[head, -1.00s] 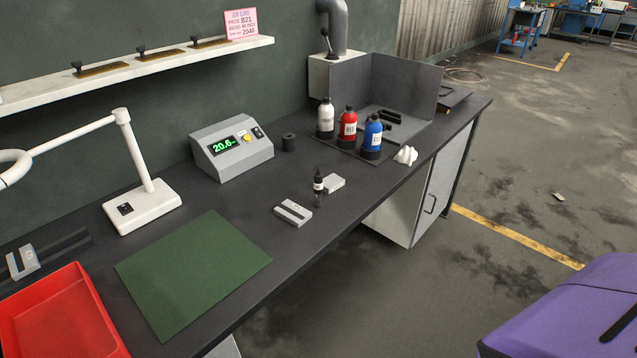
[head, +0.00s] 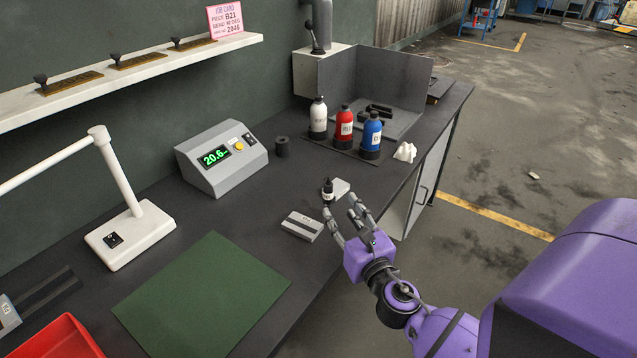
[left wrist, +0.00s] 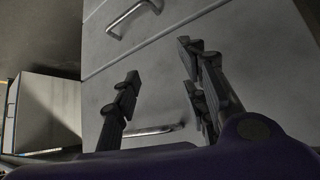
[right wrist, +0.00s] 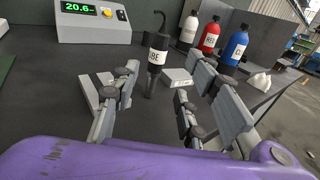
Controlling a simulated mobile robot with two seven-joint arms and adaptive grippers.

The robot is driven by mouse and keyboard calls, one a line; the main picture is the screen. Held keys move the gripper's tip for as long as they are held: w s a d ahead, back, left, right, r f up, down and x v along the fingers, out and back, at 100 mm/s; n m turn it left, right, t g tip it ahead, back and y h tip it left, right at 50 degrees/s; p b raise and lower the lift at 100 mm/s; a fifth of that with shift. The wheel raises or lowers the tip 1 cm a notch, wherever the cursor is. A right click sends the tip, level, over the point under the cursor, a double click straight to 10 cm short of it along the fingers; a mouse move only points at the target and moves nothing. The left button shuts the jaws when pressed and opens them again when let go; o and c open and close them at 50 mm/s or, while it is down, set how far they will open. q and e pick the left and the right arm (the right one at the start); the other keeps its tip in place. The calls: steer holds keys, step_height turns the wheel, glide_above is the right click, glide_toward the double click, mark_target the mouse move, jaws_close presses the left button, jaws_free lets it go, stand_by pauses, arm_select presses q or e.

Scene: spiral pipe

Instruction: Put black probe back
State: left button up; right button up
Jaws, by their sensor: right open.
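The black probe (head: 328,190), with a white label, stands upright between two light grey blocks on the dark bench. It also shows in the right wrist view (right wrist: 156,55), where its foot is thin. My right gripper (head: 346,218) is open and empty, just in front of the probe; its fingers (right wrist: 165,84) are spread and apart from it. A short black cylinder with a hollow top (head: 282,147) stands beside the grey meter (head: 222,165) reading 20.6. My left gripper (left wrist: 160,62) is open and empty, facing drawer fronts with metal handles in the left wrist view.
White, red (head: 344,123) and blue (head: 371,133) bottles stand behind the probe. A grey block (head: 302,226) lies left of my right gripper. The green mat (head: 205,300) is clear. A white lamp (head: 130,235) stands at left, a red tray (head: 55,340) below it.

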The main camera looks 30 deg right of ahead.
mark_target(330, 197)
steer(key=w, duration=0.3)
steer(key=shift+d+r, duration=0.2)
steer(key=shift+r, duration=0.1)
steer(key=w, duration=0.3)
steer(key=w+p, duration=0.1)
steer(key=shift+w+d, duration=0.25)
steer(key=shift+d, duration=0.05)
steer(key=shift+w, duration=0.15)
arm_select(q)
steer(key=shift+s+a, duration=0.5)
steer(key=shift+s, duration=0.35)
arm_select(e)
jaws_close()
